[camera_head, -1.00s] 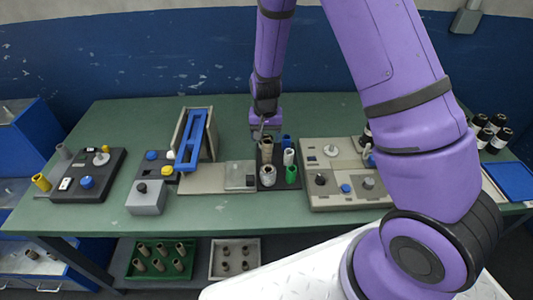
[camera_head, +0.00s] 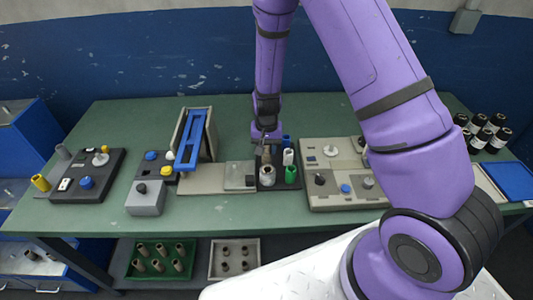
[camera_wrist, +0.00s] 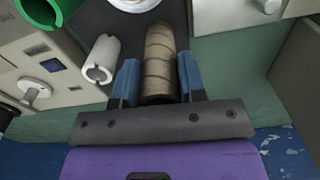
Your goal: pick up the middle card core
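A brown ringed card core (camera_wrist: 160,60) stands between the two blue fingers of my gripper (camera_wrist: 159,78) in the wrist view. A narrow gap seems to show beside it, so the fingers look open around it. In the head view my gripper (camera_head: 266,140) is low over the back left of a black tray (camera_head: 279,184), and hides much of the core there. A white core (camera_wrist: 101,58) stands beside the left finger. It also shows in the head view (camera_head: 288,157). A green core (camera_head: 291,174) and a blue one (camera_head: 286,142) are on the same tray.
A whitish roll (camera_head: 267,177) stands at the tray's front left. A grey panel (camera_head: 345,190) with knobs is close on the right, and a flat plate with a clear block (camera_head: 238,175) on the left. Under the table are a green crate (camera_head: 160,278) and a pale crate (camera_head: 215,275).

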